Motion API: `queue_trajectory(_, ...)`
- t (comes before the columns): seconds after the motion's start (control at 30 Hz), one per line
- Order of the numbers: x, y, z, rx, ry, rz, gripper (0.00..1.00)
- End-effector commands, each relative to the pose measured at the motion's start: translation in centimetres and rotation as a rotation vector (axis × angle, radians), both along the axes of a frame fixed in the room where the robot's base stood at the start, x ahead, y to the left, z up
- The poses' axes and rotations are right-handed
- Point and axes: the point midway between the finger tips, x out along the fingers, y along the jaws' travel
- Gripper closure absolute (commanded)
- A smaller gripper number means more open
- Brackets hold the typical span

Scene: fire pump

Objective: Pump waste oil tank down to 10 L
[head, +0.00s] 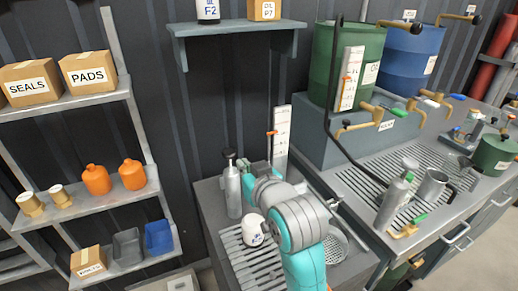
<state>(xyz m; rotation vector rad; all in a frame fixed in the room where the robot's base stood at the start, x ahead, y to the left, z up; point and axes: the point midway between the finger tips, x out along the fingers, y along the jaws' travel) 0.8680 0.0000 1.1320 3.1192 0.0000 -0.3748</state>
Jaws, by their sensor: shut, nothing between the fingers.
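A green drum (322,62) stands on a grey block at the back of the right bench. A white scale board with an orange marker (348,78) is in front of it. A black hose (345,150) runs down from above to the slatted bench top. Brass valves (358,125) stick out below the drum. A second scale board (282,135) with an orange pointer stands behind my arm. Which vessel is the waste oil tank, I cannot tell. My teal and grey arm reaches over the left bench; its fingers are hidden, so I see no gripper contact.
A silver canister (233,190) and a white container (252,228) are close to my arm. Shelving (105,203) with boxes and orange bottles is at left.

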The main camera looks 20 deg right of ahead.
Motion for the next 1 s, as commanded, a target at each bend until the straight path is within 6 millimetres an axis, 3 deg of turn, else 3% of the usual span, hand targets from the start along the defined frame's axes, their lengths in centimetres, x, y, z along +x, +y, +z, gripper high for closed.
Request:
queue_trajectory(0.87, 0.0, 0.0, 0.02, 0.0, 0.0, 0.0, 1.0)
queue_trajectory(1.0, 0.06, 0.03, 0.97, 0.0, -0.003, 0.0, 1.0)
